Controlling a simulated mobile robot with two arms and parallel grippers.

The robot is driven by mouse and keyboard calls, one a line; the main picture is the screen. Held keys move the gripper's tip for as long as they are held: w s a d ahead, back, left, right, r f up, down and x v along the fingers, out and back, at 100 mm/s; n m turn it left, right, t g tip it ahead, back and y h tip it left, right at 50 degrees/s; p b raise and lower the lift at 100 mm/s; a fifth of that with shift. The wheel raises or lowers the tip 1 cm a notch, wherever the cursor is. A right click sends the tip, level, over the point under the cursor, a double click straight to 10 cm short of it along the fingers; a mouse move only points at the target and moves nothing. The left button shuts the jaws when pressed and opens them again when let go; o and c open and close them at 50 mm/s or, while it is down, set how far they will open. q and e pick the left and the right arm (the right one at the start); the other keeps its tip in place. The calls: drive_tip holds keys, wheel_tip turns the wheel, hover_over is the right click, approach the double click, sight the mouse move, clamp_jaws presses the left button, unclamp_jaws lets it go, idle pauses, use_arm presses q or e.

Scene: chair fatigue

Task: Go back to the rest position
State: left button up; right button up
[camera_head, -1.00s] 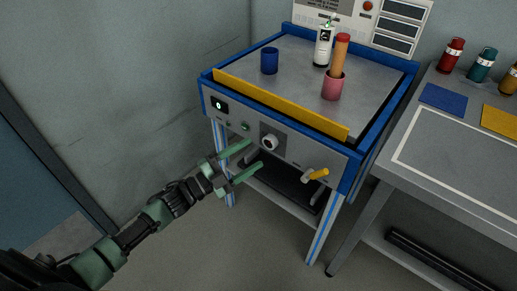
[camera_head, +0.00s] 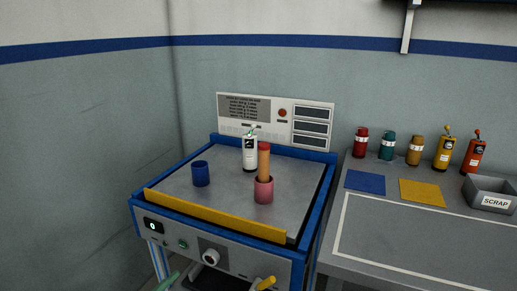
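The blue-framed test machine (camera_head: 225,235) stands left of centre. Its grey plate carries a blue cup (camera_head: 201,173), a white bottle with a green top (camera_head: 250,153), and a pink cup (camera_head: 264,190) with an orange-brown rod (camera_head: 263,160) upright in it. My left gripper (camera_head: 180,279) shows only as green fingertips at the bottom edge, in front of the machine's front panel. The fingers look apart with nothing between them; the rest is cut off.
A yellow bar (camera_head: 215,216) runs along the machine's front edge. A grey bench (camera_head: 400,240) at right holds several coloured bottles, a blue mat (camera_head: 365,182), a yellow mat (camera_head: 422,193) and a scrap bin (camera_head: 490,195).

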use_arm(q)
drive_tip(key=s+f+n+g+y, duration=0.45)
drive_tip(key=s+f+n, duration=0.2)
drive_tip(key=f, duration=0.45)
drive_tip(key=s+f+n+g+y, duration=0.4)
drive_tip(key=s+f+n+y, duration=0.25)
drive_tip(key=f, duration=0.55)
drive_tip(key=s+f+g+p, duration=0.3)
drive_tip(key=s+p, duration=0.6)
drive_tip(key=s, duration=0.7)
drive_tip(key=s+f+n+g+h+p, duration=0.1)
drive_tip(key=s+f+g+p, duration=0.3)
drive_tip(key=s, duration=1.2)
wheel_tip(320, 180, down, 3)
drive_tip(key=p, duration=0.4)
drive_tip(key=shift+s+r+n+p, duration=0.15)
drive_tip(key=shift+s+n+p, duration=0.15)
drive_tip(key=shift+p, duration=0.05)
use_arm(e)
drive_tip(key=s+d+f, duration=0.1)
drive_tip(key=s+f, duration=0.1)
drive_tip(key=s, duration=0.7)
drive_tip(key=s+d+f+g, duration=0.1)
drive_tip(key=s+d+f, duration=0.1)
drive_tip(key=s, duration=0.8)
drive_tip(key=shift+s+d+f+g, duration=0.15)
drive_tip(key=shift+f+g, duration=0.15)
drive_tip(key=shift+f, duration=0.35)
